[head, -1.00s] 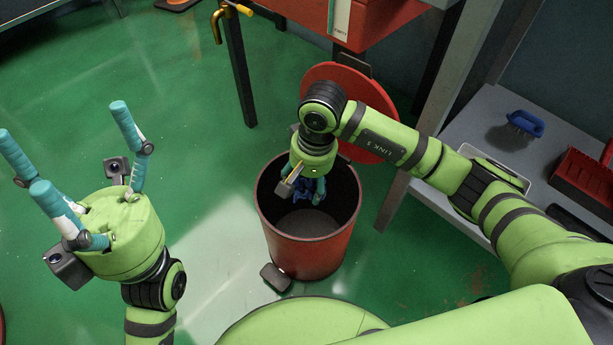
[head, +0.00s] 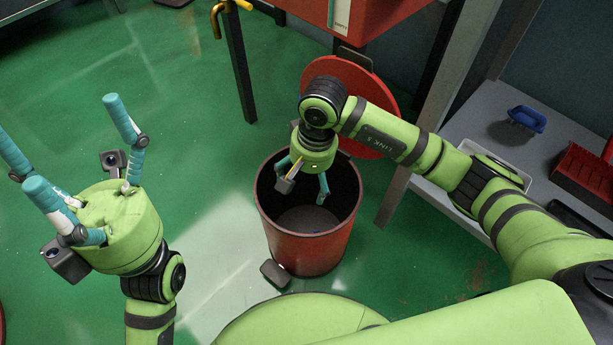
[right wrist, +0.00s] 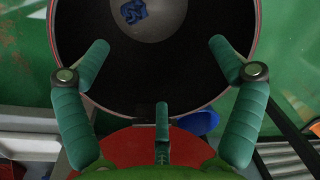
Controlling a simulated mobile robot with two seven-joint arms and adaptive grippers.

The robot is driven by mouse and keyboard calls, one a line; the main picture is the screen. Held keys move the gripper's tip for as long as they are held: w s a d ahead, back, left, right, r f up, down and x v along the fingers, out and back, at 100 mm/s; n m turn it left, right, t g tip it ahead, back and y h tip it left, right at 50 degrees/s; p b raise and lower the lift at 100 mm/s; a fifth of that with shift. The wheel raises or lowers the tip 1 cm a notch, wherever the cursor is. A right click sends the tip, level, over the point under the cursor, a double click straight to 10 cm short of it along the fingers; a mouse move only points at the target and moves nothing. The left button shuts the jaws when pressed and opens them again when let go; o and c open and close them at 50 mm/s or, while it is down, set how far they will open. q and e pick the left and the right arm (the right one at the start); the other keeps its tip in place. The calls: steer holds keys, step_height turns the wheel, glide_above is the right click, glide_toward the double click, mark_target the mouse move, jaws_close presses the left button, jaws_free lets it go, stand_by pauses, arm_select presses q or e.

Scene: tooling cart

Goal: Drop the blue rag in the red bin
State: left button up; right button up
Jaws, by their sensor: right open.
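The red bin (head: 310,256) stands open on the floor, its round red lid (head: 375,100) tipped up behind it. My right gripper (head: 303,182) is open and empty at the bin's mouth, its fingers pointing down. The blue rag (right wrist: 133,11) lies crumpled on the bin's floor in the right wrist view, below and apart from the spread fingers (right wrist: 160,45). In the head view only a speck of blue shows inside the bin. My left gripper (head: 65,150) is open and empty, fingers up, left of the bin.
A red cabinet (head: 385,18) stands behind the bin.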

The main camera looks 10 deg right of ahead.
step_height(320, 180, up, 12)
steer(key=d, duration=0.1)
steer(key=shift+s+d+f, duration=0.15)
steer(key=shift+f, duration=0.05)
stand_by(0.7)
